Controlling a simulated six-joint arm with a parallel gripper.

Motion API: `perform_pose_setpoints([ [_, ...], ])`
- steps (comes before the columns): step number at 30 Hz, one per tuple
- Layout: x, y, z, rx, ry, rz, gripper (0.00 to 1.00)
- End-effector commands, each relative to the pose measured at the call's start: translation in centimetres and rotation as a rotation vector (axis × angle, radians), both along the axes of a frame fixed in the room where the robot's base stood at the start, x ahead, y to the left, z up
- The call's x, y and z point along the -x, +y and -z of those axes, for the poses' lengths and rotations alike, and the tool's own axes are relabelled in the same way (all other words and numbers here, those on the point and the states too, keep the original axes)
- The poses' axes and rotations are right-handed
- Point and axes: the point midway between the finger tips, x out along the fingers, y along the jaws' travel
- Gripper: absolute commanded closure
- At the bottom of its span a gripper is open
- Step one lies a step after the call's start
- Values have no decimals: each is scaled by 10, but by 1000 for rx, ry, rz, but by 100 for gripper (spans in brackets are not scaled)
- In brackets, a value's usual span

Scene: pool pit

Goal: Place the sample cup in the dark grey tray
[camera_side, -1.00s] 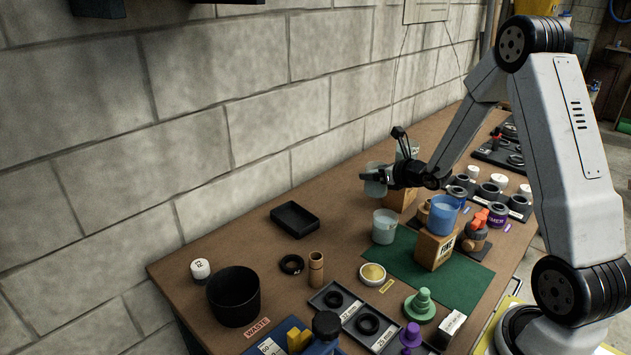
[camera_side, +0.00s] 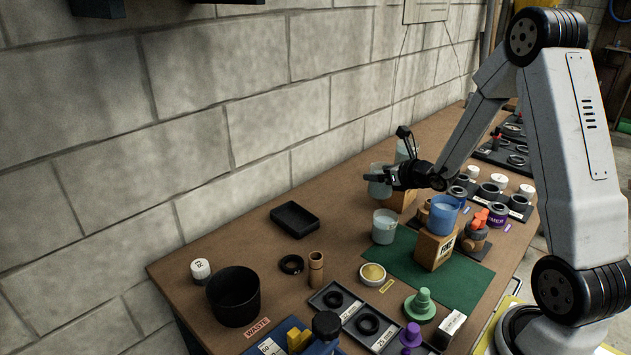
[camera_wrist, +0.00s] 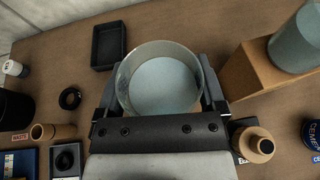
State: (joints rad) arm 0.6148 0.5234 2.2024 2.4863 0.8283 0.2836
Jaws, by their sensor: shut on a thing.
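My gripper (camera_side: 382,178) is shut on a clear cup with pale grey-blue contents (camera_side: 379,190), the sample cup, and holds it upright above the table. In the wrist view the cup (camera_wrist: 160,85) sits between my two fingers (camera_wrist: 161,100), seen from above. The dark grey tray (camera_side: 295,219) lies on the table towards the wall, left of and nearer the side camera than my gripper. It looks empty, and it also shows at the upper left of the wrist view (camera_wrist: 108,45).
A similar clear cup (camera_side: 384,227) stands by the green mat (camera_side: 400,268). A blue cup (camera_side: 444,213) stands on a wooden block (camera_side: 434,250). Another cup (camera_wrist: 297,38) stands on a block (camera_wrist: 250,72) beside my gripper. A black bin (camera_side: 234,296) and ring (camera_side: 291,264) are near the tray.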

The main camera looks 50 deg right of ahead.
Motion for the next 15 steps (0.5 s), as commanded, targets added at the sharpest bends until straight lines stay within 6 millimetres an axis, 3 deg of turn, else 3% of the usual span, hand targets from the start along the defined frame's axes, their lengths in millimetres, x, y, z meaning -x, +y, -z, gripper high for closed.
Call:
perform_pose_setpoints([
  [7,-16,30,-2,0,-5,-105,80],
  [15,-42,99,-6,1,-8,-342,80],
])
